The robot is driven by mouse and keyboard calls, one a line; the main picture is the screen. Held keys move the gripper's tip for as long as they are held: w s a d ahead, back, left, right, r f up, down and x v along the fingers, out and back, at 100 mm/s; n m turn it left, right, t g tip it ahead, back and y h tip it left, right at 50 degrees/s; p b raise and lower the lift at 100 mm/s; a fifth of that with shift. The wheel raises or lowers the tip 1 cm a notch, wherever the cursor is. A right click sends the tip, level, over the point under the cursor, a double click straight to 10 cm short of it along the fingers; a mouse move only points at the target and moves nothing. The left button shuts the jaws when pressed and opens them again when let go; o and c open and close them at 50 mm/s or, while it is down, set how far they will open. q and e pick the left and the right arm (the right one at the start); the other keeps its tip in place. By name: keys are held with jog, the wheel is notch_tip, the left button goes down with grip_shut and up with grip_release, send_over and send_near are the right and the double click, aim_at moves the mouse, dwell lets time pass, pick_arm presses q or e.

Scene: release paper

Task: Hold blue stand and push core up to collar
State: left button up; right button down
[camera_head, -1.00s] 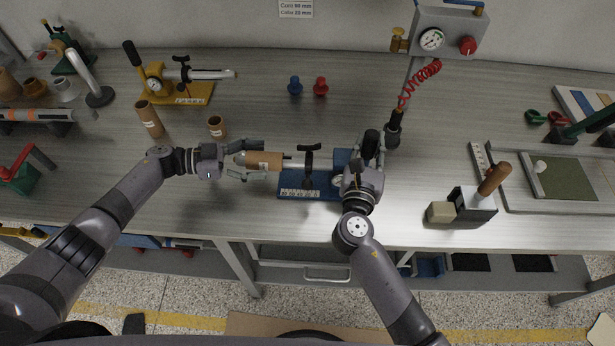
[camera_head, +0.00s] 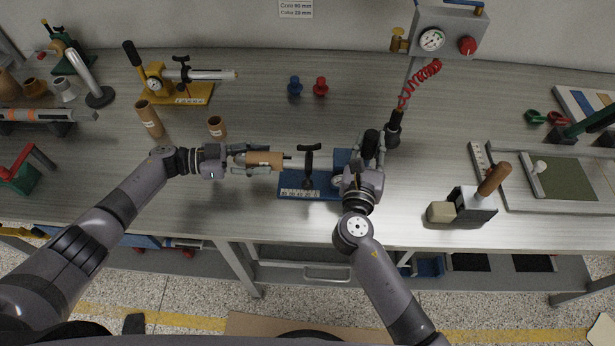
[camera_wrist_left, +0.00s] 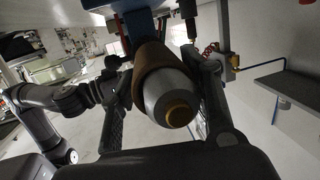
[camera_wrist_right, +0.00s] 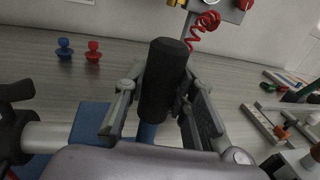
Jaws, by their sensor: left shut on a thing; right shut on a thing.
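The blue stand (camera_head: 315,187) sits near the table's front edge, its silver mandrel (camera_head: 291,163) lying level and pointing left. The brown cardboard core (camera_head: 263,160) is around the mandrel's left part. My left gripper (camera_head: 248,159) is shut on the core from the left. In the left wrist view the core (camera_wrist_left: 150,62) lies between the fingers, with the mandrel's grey rounded end and brass tip (camera_wrist_left: 179,115) sticking out. My right gripper (camera_head: 370,148) is shut on the stand's black upright handle, which shows in its wrist view (camera_wrist_right: 164,80). The collar cannot be made out clearly.
A yellow stand (camera_head: 184,92) is at the back left. Two loose cardboard tubes (camera_head: 149,118) (camera_head: 217,127) stand behind my left gripper. Blue and red knobs (camera_head: 295,86) (camera_head: 320,86) are behind the blue stand. A wooden-handled block (camera_head: 478,205) is at the right.

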pick_arm(q)
jog(key=c, duration=0.3)
jog(key=shift+d, duration=0.35)
jog(key=shift+c, duration=0.4)
jog(key=o, duration=1.3)
jog(key=shift+c, duration=0.2)
jog(key=v, duration=1.2)
jog(key=shift+c, duration=0.4)
